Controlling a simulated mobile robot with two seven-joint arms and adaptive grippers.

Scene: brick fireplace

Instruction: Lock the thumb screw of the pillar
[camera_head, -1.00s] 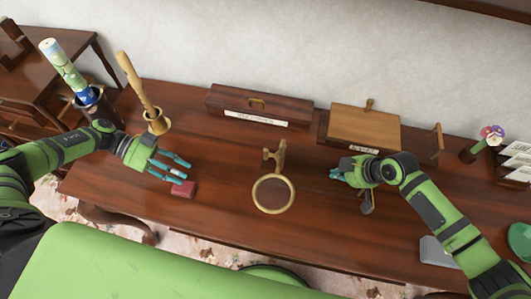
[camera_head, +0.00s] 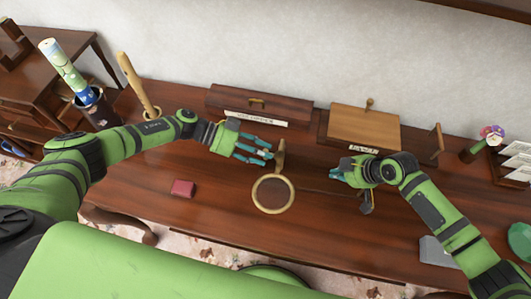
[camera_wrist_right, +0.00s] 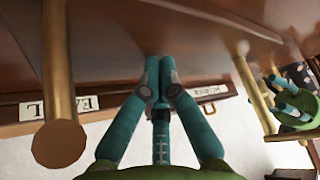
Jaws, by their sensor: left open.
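The pillar (camera_head: 281,157) is a short brass post on the desk with a round brass ring (camera_head: 273,194) in front of it. It also shows in the right wrist view (camera_wrist_right: 250,88). Its thumb screw is too small to make out. My left gripper (camera_head: 270,150) is open just left of the pillar's upper part, fingers pointing right; I cannot tell whether they touch it. Its fingers also show beside the pillar in the right wrist view (camera_wrist_right: 285,95). My right gripper (camera_head: 333,175) is right of the pillar, apart from it. Its fingertips (camera_wrist_right: 160,65) are together, with nothing visible between them.
A long dark box (camera_head: 258,105) and a lighter wooden box (camera_head: 365,127) stand behind. A small red box (camera_head: 183,188) lies at left. A dark handle-like object (camera_head: 366,207) is under my right wrist. A brass post (camera_wrist_right: 58,90) looms close in the wrist view.

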